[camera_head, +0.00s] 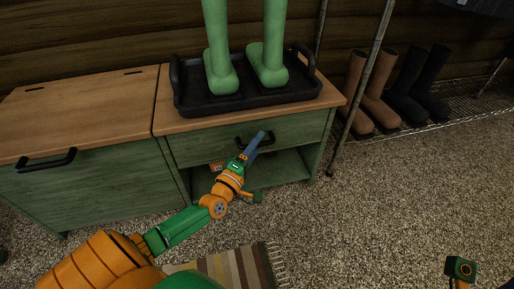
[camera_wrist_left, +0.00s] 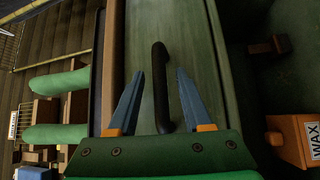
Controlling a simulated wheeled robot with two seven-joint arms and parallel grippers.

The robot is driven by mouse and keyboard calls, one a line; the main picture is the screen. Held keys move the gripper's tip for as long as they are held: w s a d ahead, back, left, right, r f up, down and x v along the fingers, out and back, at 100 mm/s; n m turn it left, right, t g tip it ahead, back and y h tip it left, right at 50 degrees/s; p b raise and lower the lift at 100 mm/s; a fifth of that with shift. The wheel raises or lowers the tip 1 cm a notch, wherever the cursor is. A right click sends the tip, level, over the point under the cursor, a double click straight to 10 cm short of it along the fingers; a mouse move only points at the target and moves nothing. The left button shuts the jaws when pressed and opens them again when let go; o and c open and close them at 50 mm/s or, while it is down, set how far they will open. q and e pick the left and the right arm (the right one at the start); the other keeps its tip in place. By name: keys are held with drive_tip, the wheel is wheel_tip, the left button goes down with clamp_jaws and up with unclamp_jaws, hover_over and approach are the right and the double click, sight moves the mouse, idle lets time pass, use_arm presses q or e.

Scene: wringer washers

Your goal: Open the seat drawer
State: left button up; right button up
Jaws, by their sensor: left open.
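The seat drawer (camera_head: 203,146) is a green wooden front under the wooden bench top, and it looks shut. Its black bar handle (camera_wrist_left: 159,90) runs between the two fingers of my left gripper (camera_wrist_left: 159,85) in the left wrist view. The gripper is open, with a blue-grey finger on each side of the handle and a gap to each. In the head view my left gripper (camera_head: 256,146) is in front of the drawer and covers part of the handle. Whether it touches the drawer cannot be told. A part of my right arm (camera_head: 460,270) shows at the lower right; its fingers are not visible.
A black tray (camera_head: 180,98) with green boots (camera_head: 222,75) stands on the bench. Below the drawer is an open shelf with an orange wax box (camera_wrist_left: 291,140). A green cabinet (camera_head: 90,190) adjoins at left. A metal pole (camera_head: 357,95) and more boots (camera_head: 380,95) are at right.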

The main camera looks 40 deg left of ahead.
use_arm(q)
clamp_jaws()
idle(1.4)
